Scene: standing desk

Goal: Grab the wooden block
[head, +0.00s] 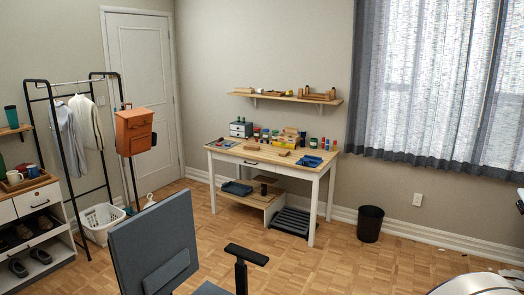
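A white-legged desk (228,154) with a wooden top stands against the far wall, well away from me. Small wood-coloured pieces lie on it, including a light brown one (284,153) near the front edge and a darker one (252,147) to its left. More wooden pieces (318,96) lie on the wall shelf (268,97) above. They are too small to tell which is the wooden block. Neither of my grippers shows in the head view.
A black bin (370,223) stands right of the desk. A clothes rack (72,160) and laundry basket (101,222) are left. Open parquet floor lies centre-right.

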